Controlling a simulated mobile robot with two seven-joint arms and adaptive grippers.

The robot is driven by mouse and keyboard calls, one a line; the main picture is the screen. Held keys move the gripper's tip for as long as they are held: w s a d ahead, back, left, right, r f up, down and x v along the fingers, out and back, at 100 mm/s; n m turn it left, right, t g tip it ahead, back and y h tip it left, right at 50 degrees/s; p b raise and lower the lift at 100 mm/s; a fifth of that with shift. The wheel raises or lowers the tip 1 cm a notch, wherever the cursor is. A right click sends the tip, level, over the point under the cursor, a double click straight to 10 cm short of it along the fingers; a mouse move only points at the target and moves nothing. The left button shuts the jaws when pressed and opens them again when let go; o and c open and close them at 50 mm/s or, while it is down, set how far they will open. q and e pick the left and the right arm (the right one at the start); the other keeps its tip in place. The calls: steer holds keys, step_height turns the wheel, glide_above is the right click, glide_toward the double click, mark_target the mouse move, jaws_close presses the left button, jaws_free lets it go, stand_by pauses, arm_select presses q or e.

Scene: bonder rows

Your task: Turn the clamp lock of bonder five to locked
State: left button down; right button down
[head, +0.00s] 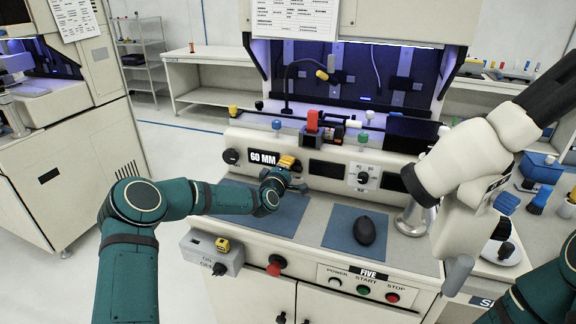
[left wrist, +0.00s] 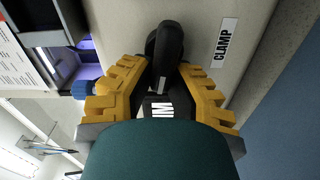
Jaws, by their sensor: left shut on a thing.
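Bonder five is the cream machine in front of me, with a FIVE label (head: 370,273) on its front. My left gripper (head: 288,164) is at its front panel, just right of the 60 MM label (head: 262,157). In the left wrist view the yellow fingers of the gripper (left wrist: 161,72) stand either side of a black clamp lock handle (left wrist: 169,48), shut on it. A CLAMP label (left wrist: 227,40) is beside the handle. In the head view the gripper hides the handle. My right gripper is out of view; only part of that arm shows at the lower right.
A white microscope (head: 455,165) stands close on the right. A black oval object (head: 364,231) lies on a blue mat (head: 340,236).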

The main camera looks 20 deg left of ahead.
arm_select(q)
steer(key=shift+f+n, duration=0.1)
steer(key=shift+n, duration=0.8)
steer(key=c, duration=0.9)
jaws_free()
steer(key=shift+w+f, duration=0.1)
steer(key=s, duration=1.2)
steer(key=shift+a, duration=0.2)
